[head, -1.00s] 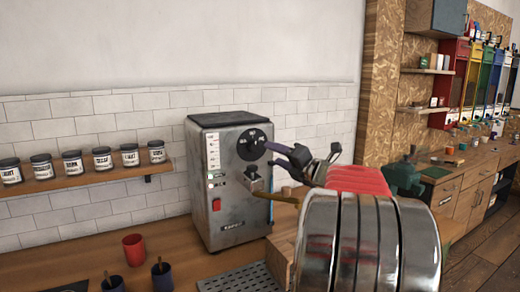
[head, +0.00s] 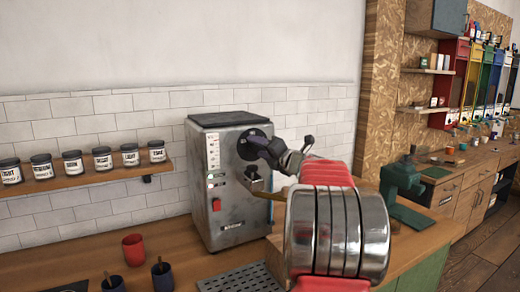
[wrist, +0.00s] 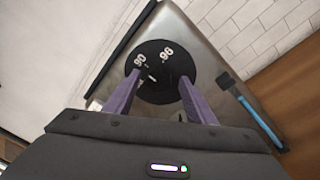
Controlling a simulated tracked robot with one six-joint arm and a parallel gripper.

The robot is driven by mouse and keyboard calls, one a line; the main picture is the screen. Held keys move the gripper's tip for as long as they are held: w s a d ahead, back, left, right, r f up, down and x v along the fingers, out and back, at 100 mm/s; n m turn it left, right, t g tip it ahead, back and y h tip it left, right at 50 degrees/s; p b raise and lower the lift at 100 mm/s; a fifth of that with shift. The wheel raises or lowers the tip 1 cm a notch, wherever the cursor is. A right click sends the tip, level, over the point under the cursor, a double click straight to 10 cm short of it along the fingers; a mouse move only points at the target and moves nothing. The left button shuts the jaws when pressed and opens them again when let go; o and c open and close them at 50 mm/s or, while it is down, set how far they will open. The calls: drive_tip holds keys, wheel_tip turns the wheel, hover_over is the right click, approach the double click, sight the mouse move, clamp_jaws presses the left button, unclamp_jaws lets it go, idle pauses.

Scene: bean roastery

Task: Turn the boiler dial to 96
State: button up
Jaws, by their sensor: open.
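The boiler (head: 235,208) is a grey metal box with a black top, standing on the wooden counter by the tiled wall. Its round black dial (head: 246,151) is on the upper front, partly covered by my gripper (head: 262,142). In the wrist view the dial (wrist: 160,95) shows the numbers 90 at left and 96 at right, with small white marks near its middle. I cannot tell the setting. My gripper (wrist: 160,76) is open, its purple fingers on either side of the dial face. Whether they touch it is not clear.
A red switch (head: 216,204) and a lit scale are on the boiler front. A red cup (head: 133,246) and dark cups stand at left. Labelled jars line a shelf (head: 95,182). A drip grate (head: 235,280) lies in front. In the wrist view, a blue bar (wrist: 258,118) is at right.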

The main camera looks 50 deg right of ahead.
drive_tip(key=shift+c, duration=0.4)
drive_tip(key=c, duration=1)
drive_tip(key=shift+o, duration=0.2)
drive_tip(key=shift+f+m, duration=0.1)
drive_tip(key=shift+m, duration=0.3)
drive_tip(key=m, duration=0.5)
drive_tip(key=shift+f+t, duration=0.2)
drive_tip(key=shift+t, duration=0.1)
drive_tip(key=m, duration=0.3)
drive_tip(key=m+h, duration=0.1)
drive_tip(key=m, duration=0.2)
drive_tip(key=shift+f+m, duration=0.2)
drive_tip(key=shift+m, duration=0.2)
drive_tip(key=shift+h, duration=0.3)
drive_tip(key=o, duration=0.8)
drive_tip(key=shift+c, duration=0.2)
drive_tip(key=shift+o, duration=1.4)
drive_tip(key=shift+r, duration=0.15)
